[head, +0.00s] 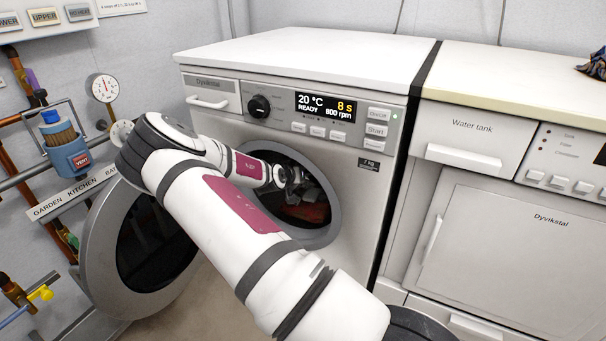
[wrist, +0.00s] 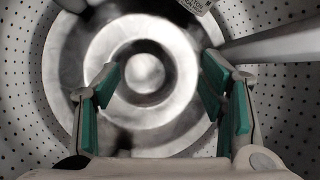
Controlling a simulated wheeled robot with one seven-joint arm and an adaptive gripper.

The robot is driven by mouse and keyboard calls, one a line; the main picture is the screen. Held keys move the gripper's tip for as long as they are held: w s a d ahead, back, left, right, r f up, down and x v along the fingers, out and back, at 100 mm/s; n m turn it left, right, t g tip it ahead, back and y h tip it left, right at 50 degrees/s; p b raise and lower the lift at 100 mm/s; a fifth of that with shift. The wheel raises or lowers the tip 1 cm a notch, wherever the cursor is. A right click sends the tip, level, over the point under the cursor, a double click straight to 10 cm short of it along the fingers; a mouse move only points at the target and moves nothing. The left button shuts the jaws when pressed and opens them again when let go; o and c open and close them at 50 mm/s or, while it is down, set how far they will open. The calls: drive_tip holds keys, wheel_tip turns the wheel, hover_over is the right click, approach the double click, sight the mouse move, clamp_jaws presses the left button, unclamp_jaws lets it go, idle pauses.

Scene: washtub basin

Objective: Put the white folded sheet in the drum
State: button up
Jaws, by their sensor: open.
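The washing machine's drum (head: 305,210) is open at the front, and my arm reaches in through its round opening. In the wrist view the perforated drum wall (wrist: 285,85) surrounds my gripper (wrist: 160,75), which faces the drum's round metal back. The gripper's teal-padded fingers are spread wide with nothing between them. In the head view my gripper (head: 291,178) is a small dark shape inside the opening, partly hidden. I cannot make out the white folded sheet in either view. Dark and reddish shapes show low in the opening, too dim to identify.
The round washer door (head: 150,245) hangs open to the left, beside my arm. Pipes and a blue fitting (head: 70,155) are on the left wall. A second machine (head: 500,235) stands close on the right. The washer's white top (head: 310,58) is clear.

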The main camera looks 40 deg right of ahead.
drive_tip(key=v, duration=1.2)
idle(0.3)
